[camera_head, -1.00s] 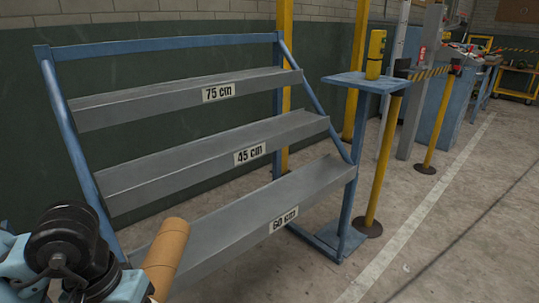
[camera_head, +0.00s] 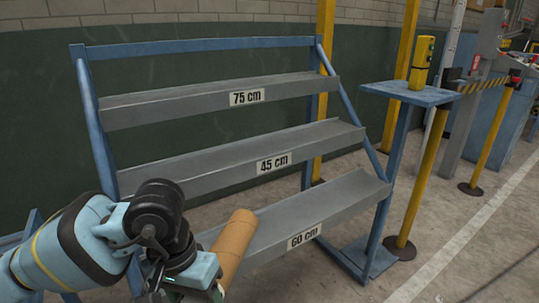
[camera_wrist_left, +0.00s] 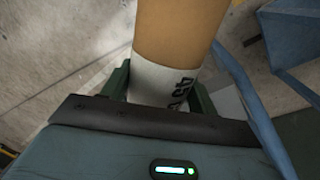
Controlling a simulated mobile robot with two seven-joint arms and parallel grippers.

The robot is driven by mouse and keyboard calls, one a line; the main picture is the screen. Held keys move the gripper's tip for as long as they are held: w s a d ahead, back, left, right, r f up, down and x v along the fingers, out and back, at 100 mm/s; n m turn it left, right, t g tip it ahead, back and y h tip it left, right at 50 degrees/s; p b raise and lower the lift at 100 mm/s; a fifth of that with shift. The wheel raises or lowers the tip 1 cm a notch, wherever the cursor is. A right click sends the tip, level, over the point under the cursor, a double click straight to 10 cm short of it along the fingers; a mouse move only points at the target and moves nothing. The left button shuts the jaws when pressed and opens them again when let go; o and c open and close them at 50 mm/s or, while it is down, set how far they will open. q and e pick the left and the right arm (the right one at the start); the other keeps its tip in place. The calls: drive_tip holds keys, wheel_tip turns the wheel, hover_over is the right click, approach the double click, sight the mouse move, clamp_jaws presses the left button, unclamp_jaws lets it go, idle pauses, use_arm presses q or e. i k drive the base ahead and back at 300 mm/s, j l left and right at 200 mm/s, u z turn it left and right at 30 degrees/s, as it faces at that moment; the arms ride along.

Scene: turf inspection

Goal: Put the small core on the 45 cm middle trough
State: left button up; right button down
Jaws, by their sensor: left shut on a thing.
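The small core, a plain tan tube (camera_head: 235,243), is tilted in my left gripper (camera_head: 212,287). In the left wrist view my gripper (camera_wrist_left: 160,90) has a finger on each side of the core's white, printed end (camera_wrist_left: 158,80); the tan part (camera_wrist_left: 178,32) extends away from it. The middle trough (camera_head: 218,168), grey and labelled 45 cm, is empty. In the head view the core shows below it, overlapping the left part of the 60 cm trough (camera_head: 345,200); whether they touch is unclear. My right gripper is not in view.
The 75 cm trough (camera_head: 180,107) is empty above the middle one. A blue frame (camera_head: 88,120) carries the troughs. Yellow posts (camera_head: 485,140) stand farther right. Open floor lies at lower right.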

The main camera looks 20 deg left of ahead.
sight(263, 150)
drive_tip(key=i+l, duration=0.2)
drive_tip(key=i, duration=0.2)
drive_tip(key=i+l, duration=0.2)
drive_tip(key=i, duration=0.25)
